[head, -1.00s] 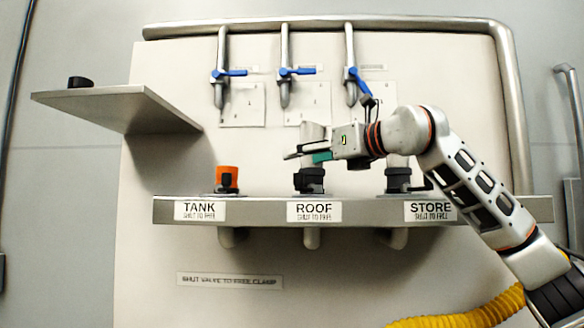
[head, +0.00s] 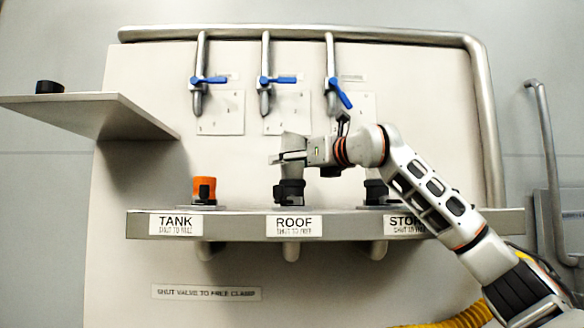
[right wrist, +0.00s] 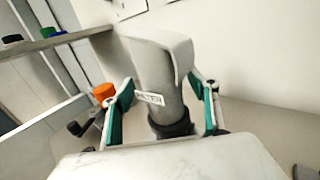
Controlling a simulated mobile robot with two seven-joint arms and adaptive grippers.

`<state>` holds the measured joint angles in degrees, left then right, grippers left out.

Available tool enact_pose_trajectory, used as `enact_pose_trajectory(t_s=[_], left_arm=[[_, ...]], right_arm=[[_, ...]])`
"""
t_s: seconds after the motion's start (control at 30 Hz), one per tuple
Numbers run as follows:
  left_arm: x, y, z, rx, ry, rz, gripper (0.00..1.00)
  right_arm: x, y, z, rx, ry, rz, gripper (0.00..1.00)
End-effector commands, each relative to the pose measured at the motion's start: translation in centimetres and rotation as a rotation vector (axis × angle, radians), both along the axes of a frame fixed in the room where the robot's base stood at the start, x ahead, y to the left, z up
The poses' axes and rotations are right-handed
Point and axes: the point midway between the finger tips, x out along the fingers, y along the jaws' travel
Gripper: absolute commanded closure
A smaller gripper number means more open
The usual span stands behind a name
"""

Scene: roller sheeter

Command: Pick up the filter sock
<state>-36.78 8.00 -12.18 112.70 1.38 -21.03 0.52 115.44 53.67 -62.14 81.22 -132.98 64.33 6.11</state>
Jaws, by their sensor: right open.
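The filter sock, a pale grey sleeve with a bent top and a label reading FILTER (right wrist: 155,60), stands upright in the right wrist view. Its lower end sits in a dark collar (right wrist: 172,128). In the head view the sock (head: 295,145) rises from the black clamp (head: 289,191) above the ROOF label. My right gripper (right wrist: 166,105) is open, with one teal-padded finger on each side of the sock. I cannot tell whether either pad touches it. In the head view the right gripper (head: 292,158) partly covers the sock. My left gripper is not in view.
An orange fitting (head: 204,188) stands at TANK on the ledge (head: 345,225). The STORE clamp (head: 376,192) is partly behind my arm. Blue-handled valves (head: 276,79) are on pipes above. A shelf (head: 95,112) juts out at left with a dark round item (head: 49,87). A yellow hose lies below.

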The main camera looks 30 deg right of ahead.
Motion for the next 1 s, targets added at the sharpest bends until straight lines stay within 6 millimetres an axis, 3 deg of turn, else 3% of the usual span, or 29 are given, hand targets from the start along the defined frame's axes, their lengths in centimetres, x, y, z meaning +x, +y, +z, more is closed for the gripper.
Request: enact_pose_trajectory(t_s=[0.17,0.33,0.77,1.0], left_arm=[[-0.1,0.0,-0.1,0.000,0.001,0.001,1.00],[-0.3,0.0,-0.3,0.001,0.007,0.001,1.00],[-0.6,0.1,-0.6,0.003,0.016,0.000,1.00],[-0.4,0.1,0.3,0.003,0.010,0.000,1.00]], right_arm=[[0.0,0.0,-0.1,0.000,0.001,0.000,0.44],[0.0,0.0,-0.1,0.000,0.001,0.001,0.88],[-0.1,0.1,0.6,0.000,-0.002,0.002,0.89],[-0.2,0.2,3.9,0.002,-0.005,0.003,0.89]])
